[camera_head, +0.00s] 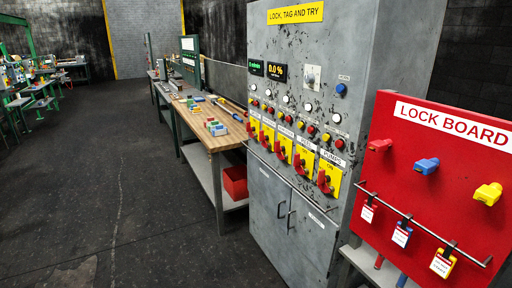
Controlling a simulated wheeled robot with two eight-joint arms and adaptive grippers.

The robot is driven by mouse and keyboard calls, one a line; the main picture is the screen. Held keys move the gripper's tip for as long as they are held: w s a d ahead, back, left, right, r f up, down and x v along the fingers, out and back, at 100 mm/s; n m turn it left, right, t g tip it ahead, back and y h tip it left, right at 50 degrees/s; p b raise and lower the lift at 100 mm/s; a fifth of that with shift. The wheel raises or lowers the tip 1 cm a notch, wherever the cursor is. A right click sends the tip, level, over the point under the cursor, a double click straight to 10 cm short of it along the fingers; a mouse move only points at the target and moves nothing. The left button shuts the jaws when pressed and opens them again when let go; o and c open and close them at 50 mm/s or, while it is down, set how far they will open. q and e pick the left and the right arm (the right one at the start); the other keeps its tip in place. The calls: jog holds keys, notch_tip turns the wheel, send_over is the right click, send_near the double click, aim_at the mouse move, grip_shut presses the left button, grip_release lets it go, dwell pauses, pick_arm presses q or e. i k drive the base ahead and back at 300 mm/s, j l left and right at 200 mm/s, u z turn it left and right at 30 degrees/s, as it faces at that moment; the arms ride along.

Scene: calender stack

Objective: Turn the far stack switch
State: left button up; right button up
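A grey control cabinet (312,90) stands right of centre, under a yellow sign reading LOCK, TAG AND TRY. A row of several red rotary switches on yellow plates runs along its front. The nearest switch (324,182) is under a label reading PUMPS. The one before it (300,162) is under a label that seems to read REEL. The farthest switch (252,130) is at the left end of the row. The labels of the farther switches are too small to read, so I cannot tell which is the far stack switch. Neither of my grippers is in view.
A red lock board (425,150) with red, blue and yellow locks and hanging tags stands at the right. Wooden workbenches (205,130) with small coloured items run along the left of the cabinet. A red bin (235,182) sits beneath. Dark floor at left is clear.

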aim_at(261, 139)
jog(key=i+j+z, duration=0.1)
jog(key=z, duration=0.35)
jog(key=i+j+z, duration=0.2)
jog(key=z, duration=0.25)
jog(key=i+j+z, duration=0.1)
jog(key=j+z, duration=0.15)
jog(key=z, duration=0.2)
